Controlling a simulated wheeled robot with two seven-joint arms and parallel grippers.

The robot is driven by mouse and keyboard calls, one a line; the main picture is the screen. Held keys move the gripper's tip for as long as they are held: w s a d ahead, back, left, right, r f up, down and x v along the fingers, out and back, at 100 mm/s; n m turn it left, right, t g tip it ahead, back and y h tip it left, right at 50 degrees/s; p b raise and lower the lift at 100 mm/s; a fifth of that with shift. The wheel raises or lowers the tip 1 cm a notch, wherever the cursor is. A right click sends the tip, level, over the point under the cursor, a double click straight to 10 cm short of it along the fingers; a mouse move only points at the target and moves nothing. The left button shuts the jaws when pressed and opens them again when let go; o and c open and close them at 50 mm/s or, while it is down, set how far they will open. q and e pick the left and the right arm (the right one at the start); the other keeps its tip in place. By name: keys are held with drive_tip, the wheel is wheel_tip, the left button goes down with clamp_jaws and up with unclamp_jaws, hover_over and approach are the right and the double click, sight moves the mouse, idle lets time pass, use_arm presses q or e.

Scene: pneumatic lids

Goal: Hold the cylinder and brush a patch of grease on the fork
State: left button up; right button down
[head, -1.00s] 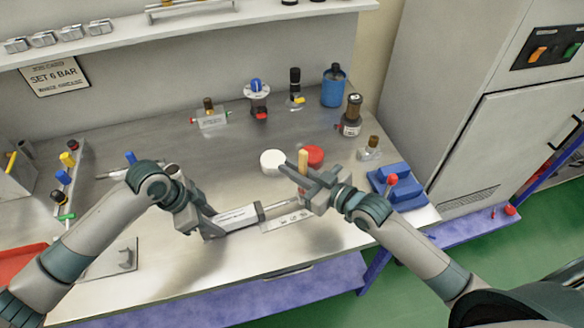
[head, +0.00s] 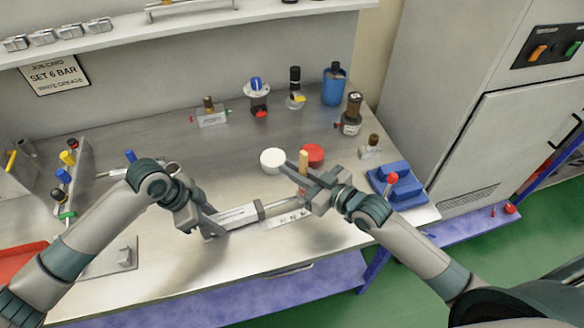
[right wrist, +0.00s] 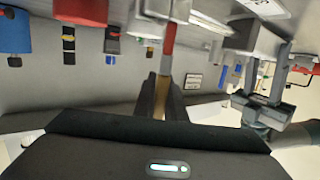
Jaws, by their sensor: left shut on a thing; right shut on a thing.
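A silver-white cylinder (head: 236,216) with a dark end cap lies low over the front of the bench, its rod pointing right. My left gripper (head: 210,226) is shut on its left end. My right gripper (head: 302,183) is shut on a brush (head: 303,160) with a tan handle, held upright at the rod's right end. The brush shows in the right wrist view (right wrist: 165,85), with a red part beyond the fingers. The fork at the rod end is mostly hidden by my right gripper, so I cannot tell whether the bristles touch it.
A white round tin (head: 272,160) and a red one (head: 312,154) stand just behind the right gripper. A blue block (head: 395,182) with a red knob is to the right. Bottles and fittings line the back. A wall card (head: 54,75) reads "SET 6 BAR" and "WHITE GREASE".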

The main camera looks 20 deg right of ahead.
drive_tip(key=shift+s, duration=0.35)
drive_tip(key=shift+w+f, duration=0.2)
drive_tip(key=shift+w, duration=0.3)
idle(0.6)
drive_tip(key=shift+w, duration=0.15)
drive_tip(key=shift+w, duration=0.3)
drive_tip(key=shift+r, duration=0.1)
drive_tip(key=shift+s+r, duration=0.15)
drive_tip(key=shift+s, duration=0.3)
idle(0.6)
drive_tip(key=shift+s, duration=0.5)
drive_tip(key=shift+w, duration=0.2)
idle(0.4)
drive_tip(key=shift+w, duration=0.3)
